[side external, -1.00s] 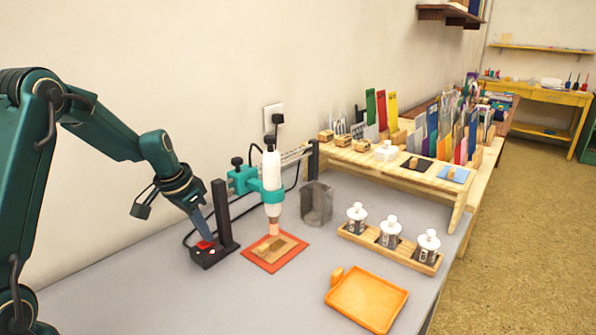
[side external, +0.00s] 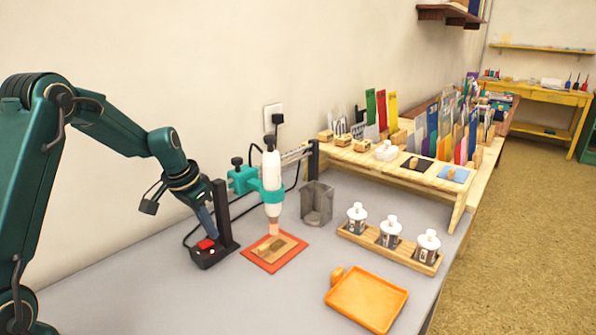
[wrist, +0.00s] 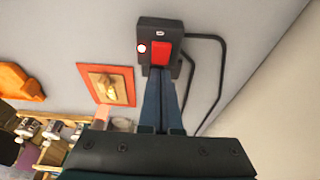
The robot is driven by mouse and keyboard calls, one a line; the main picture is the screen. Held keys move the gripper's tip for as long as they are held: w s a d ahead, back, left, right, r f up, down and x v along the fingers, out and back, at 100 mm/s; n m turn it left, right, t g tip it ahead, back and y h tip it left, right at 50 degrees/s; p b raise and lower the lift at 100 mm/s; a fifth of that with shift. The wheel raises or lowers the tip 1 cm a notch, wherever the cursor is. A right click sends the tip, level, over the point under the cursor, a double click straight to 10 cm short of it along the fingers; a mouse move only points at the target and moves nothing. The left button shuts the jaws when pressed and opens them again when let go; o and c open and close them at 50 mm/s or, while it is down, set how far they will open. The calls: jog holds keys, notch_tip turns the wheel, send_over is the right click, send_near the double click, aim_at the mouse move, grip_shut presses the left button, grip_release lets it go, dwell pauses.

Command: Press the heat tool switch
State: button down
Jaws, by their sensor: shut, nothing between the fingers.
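The heat tool switch is a red rocker (side external: 206,244) on a black box (side external: 209,257) at the foot of a dark post. In the wrist view the red switch (wrist: 161,52) shows beside a small lit red and white spot on the box (wrist: 144,24). My gripper (side external: 211,237) is shut and empty, with its tips at the switch's near edge in the wrist view (wrist: 161,72). I cannot tell whether they touch it. The heat tool (side external: 272,180), white with a teal clamp, points down over a stamp piece on a red-orange mat (side external: 255,256).
Black cables run behind the switch box. A grey metal cup (side external: 317,203) stands right of the heat tool. A wooden rack (side external: 352,238) holds white-capped bottles. An orange tray (side external: 367,300) lies at the front, with clear grey tabletop left of it.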

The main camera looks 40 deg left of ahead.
aim_at(206, 242)
jog(key=shift+v, duration=2.5)
